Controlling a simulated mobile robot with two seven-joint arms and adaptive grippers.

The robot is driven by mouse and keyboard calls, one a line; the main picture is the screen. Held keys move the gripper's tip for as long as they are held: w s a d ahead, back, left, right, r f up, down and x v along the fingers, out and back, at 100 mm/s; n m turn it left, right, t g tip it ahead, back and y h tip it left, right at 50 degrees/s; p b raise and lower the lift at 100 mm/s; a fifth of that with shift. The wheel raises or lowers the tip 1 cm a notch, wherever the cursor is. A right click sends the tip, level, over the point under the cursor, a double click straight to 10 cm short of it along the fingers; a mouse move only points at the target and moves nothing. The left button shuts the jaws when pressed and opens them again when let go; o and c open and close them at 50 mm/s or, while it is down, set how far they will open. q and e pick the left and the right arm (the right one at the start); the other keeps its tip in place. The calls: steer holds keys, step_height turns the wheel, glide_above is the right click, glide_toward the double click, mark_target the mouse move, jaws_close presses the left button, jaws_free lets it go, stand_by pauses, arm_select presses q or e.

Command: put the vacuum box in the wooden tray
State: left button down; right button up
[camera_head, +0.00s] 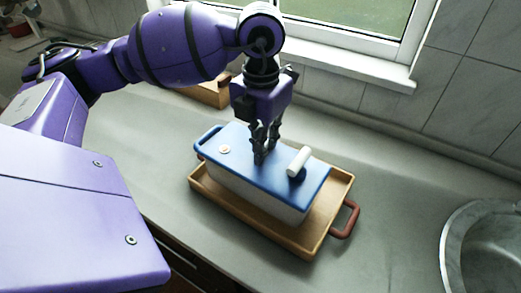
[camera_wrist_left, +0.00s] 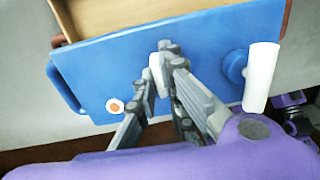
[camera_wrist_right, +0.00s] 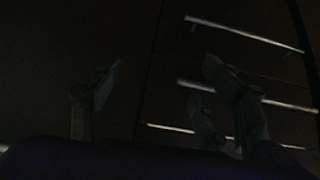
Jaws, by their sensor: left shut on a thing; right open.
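The vacuum box, with a blue lid (camera_head: 235,150) and a whitish body (camera_head: 255,200), is over the wooden tray (camera_head: 325,235), within its outline in the head view. I cannot tell whether its base touches the tray floor. My left gripper (camera_head: 262,158) points down at the middle of the lid, shut on the box by a part its fingers mostly hide. The left wrist view shows the lid (camera_wrist_left: 110,65) and the tray wall (camera_wrist_left: 95,18) beyond it. My right gripper (camera_wrist_right: 165,105) is open and empty in a dark view, away from the box.
The tray has a reddish handle (camera_head: 348,219). A metal sink or basin (camera_head: 485,250) is at the right. A wooden box (camera_head: 212,93) stands behind, near the window. The counter (camera_head: 400,180) right of the tray is clear.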

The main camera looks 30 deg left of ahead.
arm_select(q)
steer(key=shift+a+f, duration=0.1)
steer(key=shift+f, duration=1.15)
steer(key=shift+f, duration=0.1)
steer(key=c, duration=1.8)
jaws_free()
steer(key=shift+c, duration=0.2)
step_height(320, 180, up, 12)
steer(key=shift+r, duration=0.1)
